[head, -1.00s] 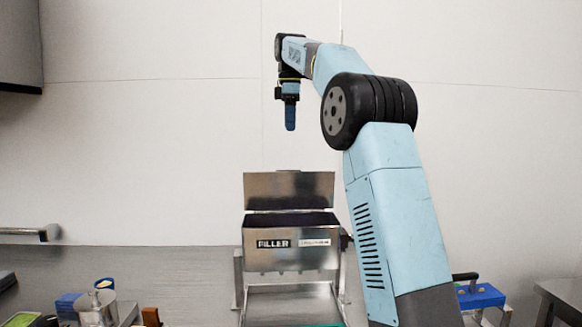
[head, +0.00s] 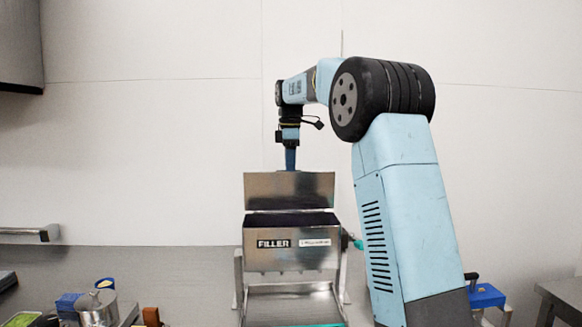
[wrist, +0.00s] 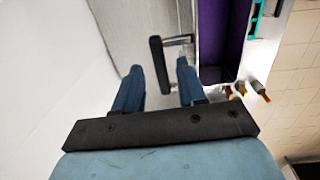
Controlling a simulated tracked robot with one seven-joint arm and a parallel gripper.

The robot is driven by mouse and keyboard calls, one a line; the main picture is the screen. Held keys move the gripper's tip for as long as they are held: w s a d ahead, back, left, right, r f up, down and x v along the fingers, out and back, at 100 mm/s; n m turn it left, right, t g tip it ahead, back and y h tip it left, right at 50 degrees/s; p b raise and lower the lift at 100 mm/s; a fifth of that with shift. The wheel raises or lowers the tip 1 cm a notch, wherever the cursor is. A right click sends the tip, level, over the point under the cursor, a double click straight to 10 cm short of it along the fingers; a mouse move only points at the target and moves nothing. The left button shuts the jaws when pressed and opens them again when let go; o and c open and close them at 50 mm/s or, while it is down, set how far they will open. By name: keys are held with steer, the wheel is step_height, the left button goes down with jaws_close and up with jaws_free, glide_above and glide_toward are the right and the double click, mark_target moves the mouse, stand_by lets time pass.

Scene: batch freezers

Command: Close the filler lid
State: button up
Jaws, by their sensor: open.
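The filler (head: 288,258) is a steel box on a stand, labelled FILLER on its front. Its lid (head: 289,187) stands upright and open along the back of the box. My gripper (head: 290,160) points down just behind the lid's top edge, its tips partly hidden by the lid. In the wrist view my gripper (wrist: 159,65) has its two blue fingers apart with nothing held. A black bar handle (wrist: 160,64) on metal posts shows between and beyond the fingertips, apart from them as far as I can tell. The filler's purple inside (wrist: 220,42) lies to the right.
A metal pot (head: 98,307) and small containers stand at the lower left. A blue object (head: 486,296) sits at the lower right beside my arm.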

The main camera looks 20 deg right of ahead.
steer(key=shift+f, duration=0.6)
steer(key=shift+c, duration=0.4)
jaws_close()
